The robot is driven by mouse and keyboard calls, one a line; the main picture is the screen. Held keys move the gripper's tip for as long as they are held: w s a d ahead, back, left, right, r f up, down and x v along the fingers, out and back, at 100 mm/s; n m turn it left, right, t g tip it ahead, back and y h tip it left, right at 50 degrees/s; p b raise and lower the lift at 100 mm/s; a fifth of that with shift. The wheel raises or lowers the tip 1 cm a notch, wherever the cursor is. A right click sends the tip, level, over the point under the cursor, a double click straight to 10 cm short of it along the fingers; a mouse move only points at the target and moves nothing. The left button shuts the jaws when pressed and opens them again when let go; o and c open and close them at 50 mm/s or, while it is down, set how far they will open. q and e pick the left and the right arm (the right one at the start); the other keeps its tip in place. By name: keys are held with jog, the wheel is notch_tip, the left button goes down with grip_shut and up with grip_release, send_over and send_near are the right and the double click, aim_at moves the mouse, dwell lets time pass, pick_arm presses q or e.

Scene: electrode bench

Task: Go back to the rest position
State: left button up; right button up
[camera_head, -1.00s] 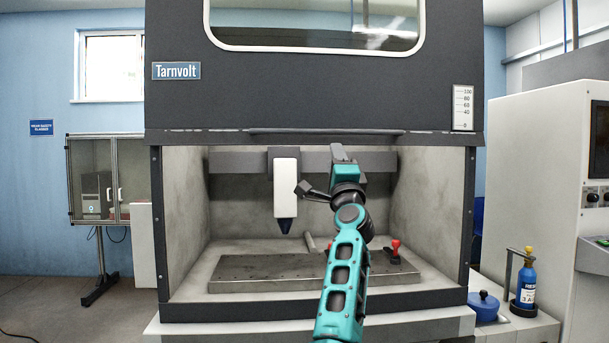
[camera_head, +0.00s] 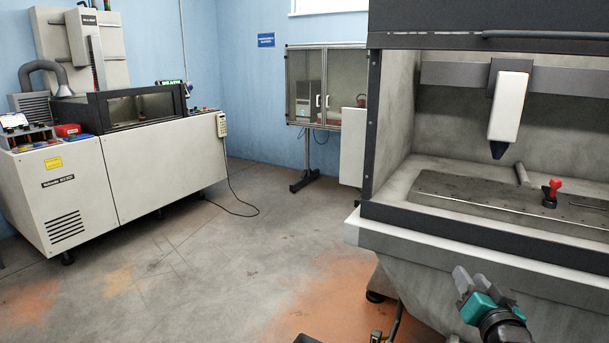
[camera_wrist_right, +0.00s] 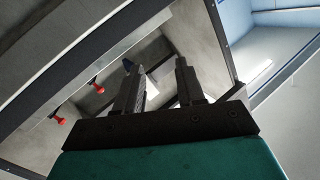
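My right gripper (camera_head: 463,281) is at the lower right of the head view, outside the machine and in front of its lower front face. In the right wrist view, the two dark fingers of this gripper (camera_wrist_right: 158,75) stand apart with nothing held between them. The open machine chamber shows beyond the fingers. My left gripper is not in view.
The machine's white front ledge (camera_head: 440,243) is close behind the right gripper. Inside are a white tool head (camera_head: 509,106) and a red-knobbed holder (camera_head: 551,192). A white machine (camera_head: 160,165) stands at left, a glass cabinet (camera_head: 312,85) at back. Open floor lies between.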

jog(key=s+a+f+n+g+y, duration=0.1)
jog(key=s+a+f+n+g, duration=0.1)
jog(key=s+a+f, duration=0.3)
jog(key=s+a+f+n+g+y, duration=0.2)
jog(key=s+a+f, duration=0.3)
jog(key=s+f, duration=0.4)
jog(key=s+a+f+n+g+y, duration=0.1)
jog(key=s+a+f+n, duration=0.3)
jog(key=s, duration=0.7)
notch_tip(320, 180, down, 4)
jog(key=shift+s+a+r+g, duration=0.1)
jog(key=shift+s+a+g, duration=0.15)
jog(key=shift+a+g, duration=0.65)
